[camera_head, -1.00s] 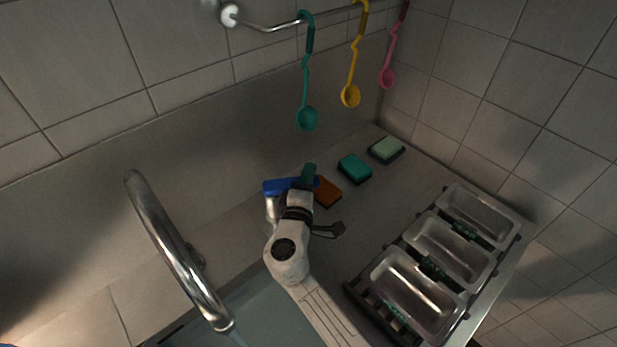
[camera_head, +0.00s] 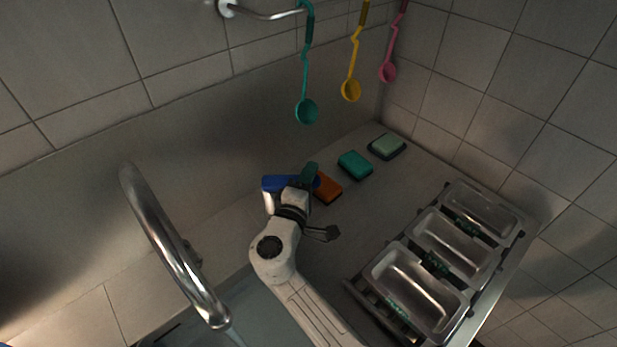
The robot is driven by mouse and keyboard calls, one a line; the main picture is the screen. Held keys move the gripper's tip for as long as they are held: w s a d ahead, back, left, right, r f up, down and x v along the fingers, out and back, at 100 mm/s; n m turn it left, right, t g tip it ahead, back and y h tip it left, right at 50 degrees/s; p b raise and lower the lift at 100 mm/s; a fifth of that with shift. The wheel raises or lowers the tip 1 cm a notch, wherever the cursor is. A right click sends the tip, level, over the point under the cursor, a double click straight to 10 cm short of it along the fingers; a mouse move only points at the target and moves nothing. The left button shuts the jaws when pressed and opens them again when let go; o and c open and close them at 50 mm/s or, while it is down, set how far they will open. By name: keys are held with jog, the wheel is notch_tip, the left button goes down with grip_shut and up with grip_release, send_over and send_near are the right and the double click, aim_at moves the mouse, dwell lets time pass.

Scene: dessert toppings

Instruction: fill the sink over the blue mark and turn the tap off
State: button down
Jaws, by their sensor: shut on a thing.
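A blue handle (camera_head: 273,183) on a pale stem stands at the back of the counter. My gripper (camera_head: 309,176) is at the blue handle's right end and is shut on it. My wrist and fingers hide part of the handle.
Orange (camera_head: 327,187), teal (camera_head: 355,165) and pale green (camera_head: 387,146) sponges lie just right of my gripper. A rack with metal trays (camera_head: 418,284) stands at the right. Teal (camera_head: 307,110), yellow (camera_head: 351,89) and pink (camera_head: 388,71) ladles hang above from a rail.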

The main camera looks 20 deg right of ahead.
jog(key=m+g+h+b, duration=0.1)
jog(key=s+m+g+h+b, duration=0.1)
jog(key=s+g+h+b, duration=0.1)
jog(key=shift+a+f+m, duration=0.3)
jog(key=shift+a+m, duration=0.1)
jog(key=shift+s+a+r+m+g+h+b, duration=0.15)
jog(key=shift+s+m+g+h+b, duration=0.2)
jog(key=shift+m+g+b, duration=0.25)
jog(key=shift+s+a+r+m+g+h+b, duration=0.15)
jog(key=shift+s+m+g+h+b, duration=0.15)
jog(key=shift+g+b, duration=0.35)
jog(key=shift+f, duration=0.1)
jog(key=c, duration=1)
grip_release()
jog(key=v, duration=1.1)
jog(key=shift+w, duration=0.15)
jog(key=shift+c, duration=0.2)
